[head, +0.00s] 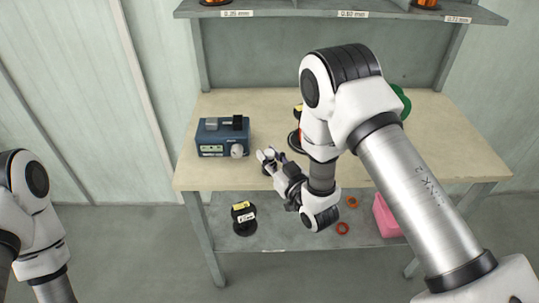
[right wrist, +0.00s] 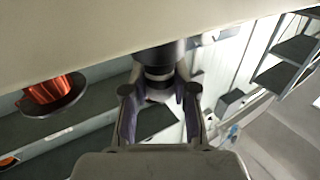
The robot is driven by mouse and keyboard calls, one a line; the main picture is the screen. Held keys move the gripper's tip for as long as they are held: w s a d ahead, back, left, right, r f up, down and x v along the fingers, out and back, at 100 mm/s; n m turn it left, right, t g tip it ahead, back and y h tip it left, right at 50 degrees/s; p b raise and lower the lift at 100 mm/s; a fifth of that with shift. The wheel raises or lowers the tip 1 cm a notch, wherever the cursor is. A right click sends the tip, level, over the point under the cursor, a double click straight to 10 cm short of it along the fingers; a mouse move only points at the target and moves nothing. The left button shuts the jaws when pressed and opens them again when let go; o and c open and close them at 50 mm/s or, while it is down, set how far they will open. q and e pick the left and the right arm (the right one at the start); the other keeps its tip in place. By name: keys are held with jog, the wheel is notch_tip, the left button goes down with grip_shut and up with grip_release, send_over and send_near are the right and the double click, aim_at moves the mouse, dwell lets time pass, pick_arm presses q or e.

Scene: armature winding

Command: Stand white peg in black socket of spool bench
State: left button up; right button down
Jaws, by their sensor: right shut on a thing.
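The spool bench (head: 300,103) has a beige top. My right gripper (head: 267,158) is low at the bench's front edge. In the right wrist view my right gripper (right wrist: 159,100) is shut on a small white piece, the white peg (right wrist: 158,95), mostly hidden between the fingers. A black cylinder, which looks like the black socket (right wrist: 158,55), is right beyond the peg, in line with it at the bench top. I cannot tell whether the peg is in it or only against it. The head view shows the peg too small to make out. My left gripper is outside the view.
A blue device (head: 222,137) stands on the bench left of my right gripper. A spool partly shows behind my right arm. The lower shelf holds a black spool (head: 243,218), orange rings (head: 343,228) and a pink bin (head: 386,217). The bench top's back middle is clear.

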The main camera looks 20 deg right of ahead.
jog(key=shift+f, duration=0.1)
jog(key=c, duration=0.8)
grip_release()
jog(key=shift+c, duration=0.2)
